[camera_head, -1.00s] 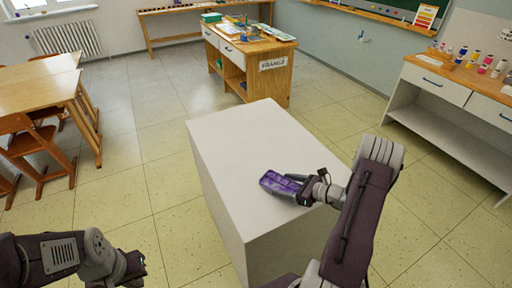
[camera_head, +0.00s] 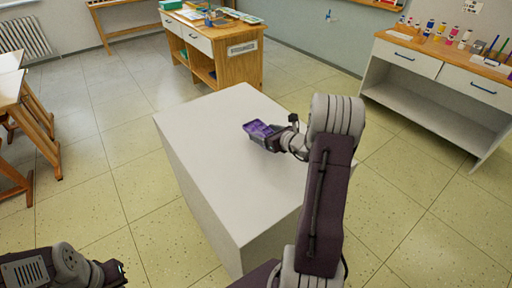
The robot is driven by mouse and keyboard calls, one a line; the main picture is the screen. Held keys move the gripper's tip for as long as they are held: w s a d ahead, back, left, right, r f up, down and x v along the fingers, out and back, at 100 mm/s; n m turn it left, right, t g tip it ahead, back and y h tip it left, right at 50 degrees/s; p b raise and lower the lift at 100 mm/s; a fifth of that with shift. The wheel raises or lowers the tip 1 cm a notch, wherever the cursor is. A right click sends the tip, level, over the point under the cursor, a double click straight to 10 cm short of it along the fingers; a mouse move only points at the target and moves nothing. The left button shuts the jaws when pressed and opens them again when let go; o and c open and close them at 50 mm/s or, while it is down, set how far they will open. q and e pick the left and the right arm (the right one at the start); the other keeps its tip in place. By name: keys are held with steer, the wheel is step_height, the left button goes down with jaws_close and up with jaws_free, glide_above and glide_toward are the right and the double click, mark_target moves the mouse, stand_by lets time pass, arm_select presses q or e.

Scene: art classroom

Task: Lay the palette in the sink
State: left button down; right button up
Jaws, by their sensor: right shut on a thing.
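The purple palette (camera_head: 258,129) is in my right gripper (camera_head: 267,137), over the white block-shaped stand in the middle of the view. The gripper is shut on it, and its fingers hide part of the palette. I cannot tell whether the palette touches the stand's top. My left gripper (camera_head: 112,273) is low at the left, away from the stand; its fingers are too small and dark to read. I see no sink in view.
The white stand (camera_head: 205,120) has an otherwise bare top. A wooden cabinet (camera_head: 238,68) with supplies stands behind it. A white drawer counter (camera_head: 420,62) with paint bottles is at the right. Wooden desks and chairs (camera_head: 28,105) are at the left. Tiled floor is open between them.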

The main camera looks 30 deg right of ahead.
mark_target(259, 150)
steer(key=shift+w+a+f, duration=0.1)
steer(key=shift+a+f, duration=0.3)
steer(key=shift+a, duration=0.25)
steer(key=shift+w+a+f, duration=0.1)
steer(key=shift+a+f, duration=0.25)
steer(key=shift+a, duration=0.25)
step_height(259, 150, down, 4)
steer(key=shift+r+b, duration=0.15)
steer(key=shift+b, duration=0.35)
steer(key=shift+f, duration=0.2)
steer(key=shift+f, duration=0.15)
steer(key=o, duration=1.4)
steer(key=shift+r, duration=0.2)
